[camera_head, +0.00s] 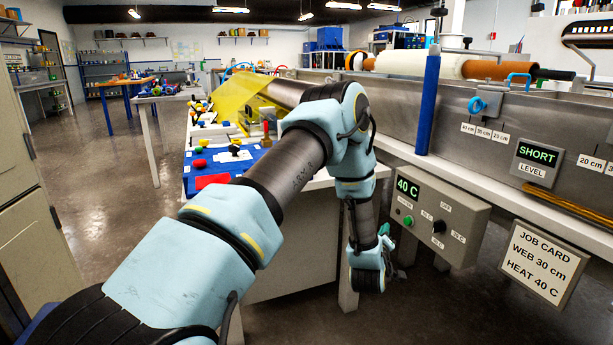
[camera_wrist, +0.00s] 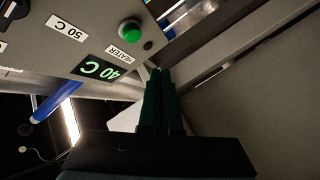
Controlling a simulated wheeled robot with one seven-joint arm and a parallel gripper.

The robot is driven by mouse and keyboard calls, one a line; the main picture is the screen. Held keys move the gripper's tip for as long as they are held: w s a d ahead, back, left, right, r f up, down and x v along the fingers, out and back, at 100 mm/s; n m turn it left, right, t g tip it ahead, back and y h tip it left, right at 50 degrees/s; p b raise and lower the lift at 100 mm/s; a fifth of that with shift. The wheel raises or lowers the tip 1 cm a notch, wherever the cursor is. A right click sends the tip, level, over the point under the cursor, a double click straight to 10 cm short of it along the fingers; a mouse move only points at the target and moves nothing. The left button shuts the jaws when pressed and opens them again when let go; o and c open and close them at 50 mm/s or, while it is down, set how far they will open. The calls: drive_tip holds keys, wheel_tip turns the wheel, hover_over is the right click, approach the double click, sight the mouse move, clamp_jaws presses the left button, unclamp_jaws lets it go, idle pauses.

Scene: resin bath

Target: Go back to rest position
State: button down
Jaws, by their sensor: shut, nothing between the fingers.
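My arm reaches forward and bends down at the wrist, beside the front of the bench. My gripper (camera_head: 386,234) is close to the left side of the grey heater control box (camera_head: 463,215). In the wrist view its two dark green fingers (camera_wrist: 159,75) lie together, with nothing between them. The box fills the top left there, with its green heater button (camera_wrist: 130,32) and a lit 40 C display (camera_wrist: 101,70). The fingertips appear near the box's edge; I cannot tell whether they touch it.
A job card (camera_head: 543,262) hangs right of the box, reading web 30 cm, heat 40 C. A level display (camera_head: 538,153) reads SHORT. A blue post (camera_head: 428,105) stands on the bench ledge. Open floor (camera_head: 115,190) is at left.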

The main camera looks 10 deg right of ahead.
drive_tip(key=w+a+r+m+g+y, duration=0.25)
drive_tip(key=w+a+r, duration=0.2)
drive_tip(key=a, duration=0.55)
drive_tip(key=s+a+r+g+y, duration=0.2)
drive_tip(key=a, duration=0.5)
drive_tip(key=s+a+r+g+y, duration=0.1)
drive_tip(key=a+g, duration=0.1)
drive_tip(key=a, duration=0.4)
drive_tip(key=s+a+r+m+g+y, duration=0.1)
drive_tip(key=s+a+r+g+y, duration=0.15)
drive_tip(key=s+a, duration=0.75)
drive_tip(key=s+a+r+m+g+y, duration=0.1)
drive_tip(key=s+a+r+g, duration=0.25)
drive_tip(key=s+a, duration=0.65)
wheel_tip(320, 180, up, 17)
drive_tip(key=p, duration=1.8)
drive_tip(key=shift+w+d+r, duration=0.2)
drive_tip(key=shift+w+d, duration=0.15)
drive_tip(key=shift+d, duration=0.1)
drive_tip(key=c, duration=1.6)
unclamp_jaws()
